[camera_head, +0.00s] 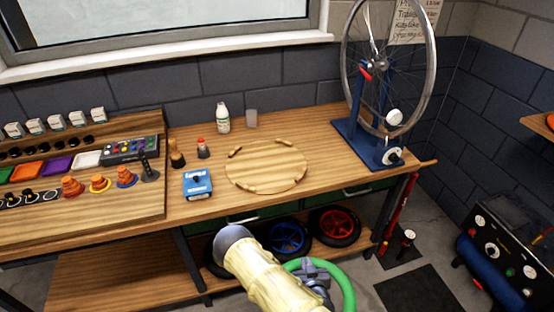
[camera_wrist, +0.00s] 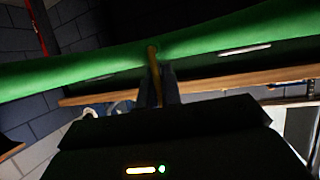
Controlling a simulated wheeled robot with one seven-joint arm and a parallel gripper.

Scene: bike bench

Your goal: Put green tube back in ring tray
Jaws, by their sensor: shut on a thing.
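The green tube (camera_head: 347,283) is a ring held in front of the bench, at the bottom of the head view. My gripper (camera_head: 314,270) is shut on it, and my arm hides part of the loop. In the wrist view the green tube (camera_wrist: 215,38) spans the top of the picture. The fingers of my gripper (camera_wrist: 157,80) are close together below it, with a thin brownish piece between them. The ring tray (camera_head: 266,168), round and wooden with short raised rim pieces, lies on the bench top and looks empty.
A blue box (camera_head: 198,184) and small bottles stand left of the tray. A white bottle (camera_head: 223,118) and a grey cup (camera_head: 252,118) stand behind. A wheel on a blue stand (camera_head: 378,143) is at right. Wheels (camera_head: 335,225) sit on the lower shelf.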

